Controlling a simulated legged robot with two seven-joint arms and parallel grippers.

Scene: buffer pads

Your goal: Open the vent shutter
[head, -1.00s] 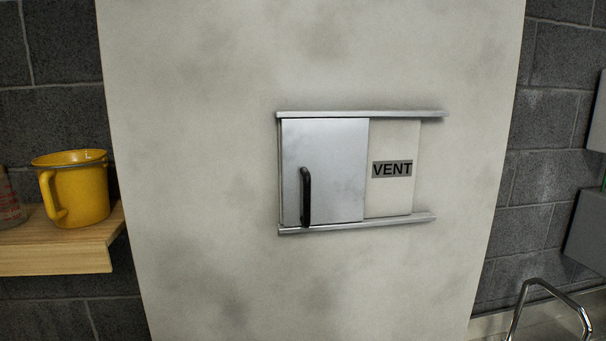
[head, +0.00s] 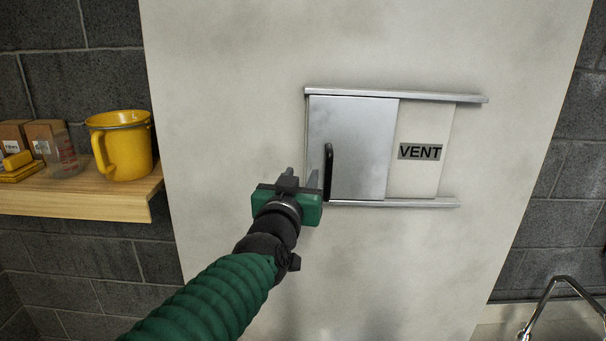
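The vent shutter (head: 362,140) is a silver sliding panel on a pale wall panel. It sits at the left end between two metal rails, with a bare area and a VENT label (head: 420,152) to its right. Its black vertical handle (head: 328,172) is near the shutter's left edge. My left gripper (head: 301,178) is just left of the handle, its two fingers pointing up and apart with a gap between them. No contact with the handle can be made out. My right gripper is not in the view.
A wooden shelf (head: 100,200) at the left holds a yellow pitcher (head: 124,146), a clear measuring cup (head: 62,155) and small boxes (head: 40,135). A metal faucet (head: 556,290) stands at the lower right. The wall around the vent is clear.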

